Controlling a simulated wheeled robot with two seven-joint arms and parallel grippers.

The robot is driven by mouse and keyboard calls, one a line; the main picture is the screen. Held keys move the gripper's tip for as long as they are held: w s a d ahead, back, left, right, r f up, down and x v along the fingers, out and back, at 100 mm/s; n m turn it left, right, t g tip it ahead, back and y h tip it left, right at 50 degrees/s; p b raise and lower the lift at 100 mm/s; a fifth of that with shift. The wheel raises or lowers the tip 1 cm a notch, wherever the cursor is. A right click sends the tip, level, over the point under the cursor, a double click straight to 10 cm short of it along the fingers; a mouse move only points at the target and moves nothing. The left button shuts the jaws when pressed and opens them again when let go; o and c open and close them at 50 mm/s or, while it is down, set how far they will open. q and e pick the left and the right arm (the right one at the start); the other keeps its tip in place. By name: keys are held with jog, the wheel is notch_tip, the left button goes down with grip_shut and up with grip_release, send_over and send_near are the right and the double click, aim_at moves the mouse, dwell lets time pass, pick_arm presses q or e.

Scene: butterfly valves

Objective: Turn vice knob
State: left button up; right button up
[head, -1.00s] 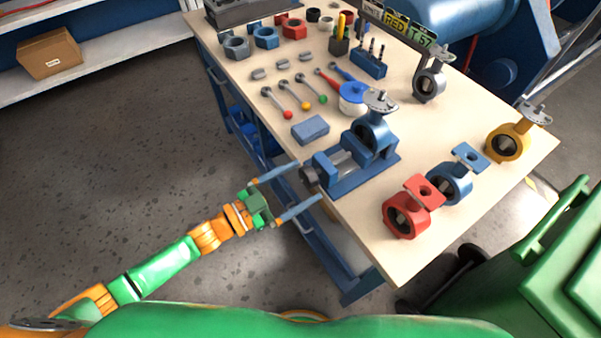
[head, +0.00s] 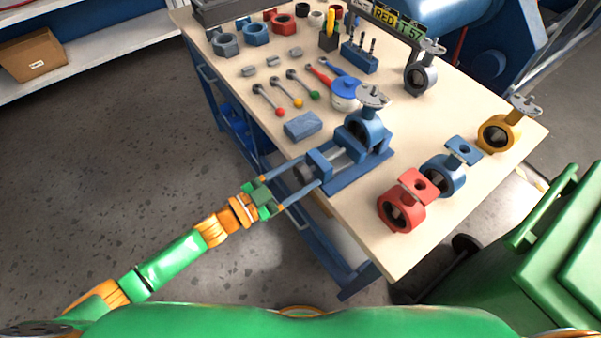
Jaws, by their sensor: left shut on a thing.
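The blue vice (head: 350,174) stands at the near edge of the workbench. The dark round vice knob (head: 303,173) faces the bench edge on the vice's left end. My left gripper (head: 303,182) has come in from the left and is shut on the knob, one finger on each side of it. The fingers partly cover the knob. My right gripper is not in view.
On the wooden bench (head: 365,240), a red valve (head: 402,205), a second blue valve (head: 445,172) and a yellow valve (head: 497,132) stand to the right. A blue block (head: 303,126) and several ball-ended levers lie behind the vice. A green bin (head: 545,240) stands at right.

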aim_at(298, 178)
pick_arm(q)
jog(key=o, duration=1.4)
jog(key=shift+a, duration=0.15)
jog(key=v, duration=0.6)
jog(key=shift+s+f, duration=0.15)
jog(key=shift+s+a, duration=0.25)
jog(key=shift+a, duration=0.1)
